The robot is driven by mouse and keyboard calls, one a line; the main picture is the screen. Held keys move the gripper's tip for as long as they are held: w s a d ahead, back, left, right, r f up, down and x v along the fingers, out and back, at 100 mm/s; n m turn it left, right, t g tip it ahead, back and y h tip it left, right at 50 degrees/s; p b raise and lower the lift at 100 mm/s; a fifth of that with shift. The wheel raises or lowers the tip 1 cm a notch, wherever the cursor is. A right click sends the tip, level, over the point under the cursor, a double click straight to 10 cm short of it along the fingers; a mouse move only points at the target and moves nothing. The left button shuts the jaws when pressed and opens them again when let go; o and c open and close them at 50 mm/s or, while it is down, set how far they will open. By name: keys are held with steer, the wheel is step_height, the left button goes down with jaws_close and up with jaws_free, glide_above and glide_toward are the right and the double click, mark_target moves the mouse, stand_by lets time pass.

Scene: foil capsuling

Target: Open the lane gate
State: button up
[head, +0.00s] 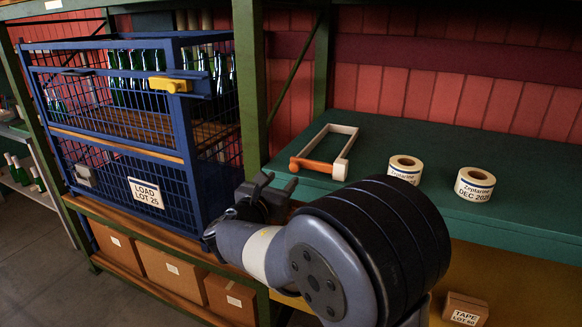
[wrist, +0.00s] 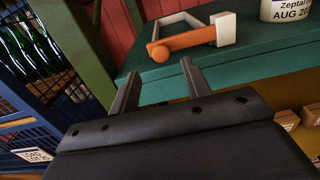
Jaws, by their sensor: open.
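A pale U-shaped lane frame (head: 345,150) lies on the green shelf top, with an orange bar (head: 316,165) across its near end; I take this bar to be the lane gate. In the wrist view the orange bar (wrist: 182,41) has a round knob at its left end and meets a white block (wrist: 225,28) at its right. The bar closes the frame's near side. My gripper (head: 278,184) is open and empty, in front of the shelf edge and short of the bar. In the wrist view its two fingers (wrist: 160,68) point toward the bar without touching it.
A blue wire cage (head: 185,150) with bottles and a yellow latch (head: 170,85) stands at left. A green post (head: 250,90) rises between cage and shelf. Two label rolls (head: 405,169) (head: 474,184) stand right of the frame. The shelf top (head: 450,130) behind them is clear.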

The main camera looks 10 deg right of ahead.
mark_target(293, 168)
steer(key=p+x, duration=0.1)
steer(key=x, duration=0.6)
steer(key=shift+w+d, duration=0.1)
steer(key=shift+w, duration=0.05)
steer(key=shift+c, duration=0.5)
jaws_close()
